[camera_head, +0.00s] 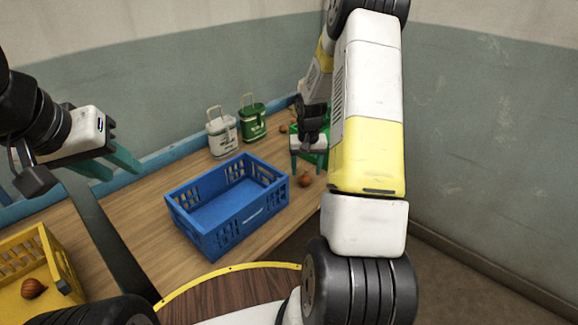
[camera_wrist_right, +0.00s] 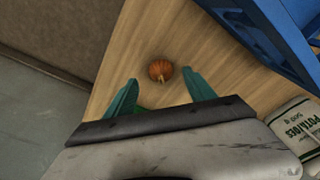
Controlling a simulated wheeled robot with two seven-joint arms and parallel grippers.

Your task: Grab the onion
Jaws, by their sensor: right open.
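A brown-orange onion (camera_head: 305,180) lies on the wooden table near its right edge, to the right of the blue crate. In the right wrist view the onion (camera_wrist_right: 161,70) sits just beyond the fingertips, roughly centred between them. My right gripper (camera_head: 308,168) is above the table beside this onion, its green fingers apart and empty; it also shows in the wrist view (camera_wrist_right: 160,90). My left gripper (camera_head: 122,168) hangs at the left, fingers apart and empty. Another onion (camera_head: 33,288) lies in the yellow crate (camera_head: 60,262), and a further onion (camera_head: 283,128) lies behind my right gripper.
An empty-looking blue crate (camera_head: 218,238) stands mid-table; its corner shows in the wrist view (camera_wrist_right: 262,38). A white sack (camera_head: 221,138) and a green sack (camera_head: 253,122) stand behind it. The white sack, lettered "POTATOES", shows in the wrist view (camera_wrist_right: 297,125). The wall is close behind the table.

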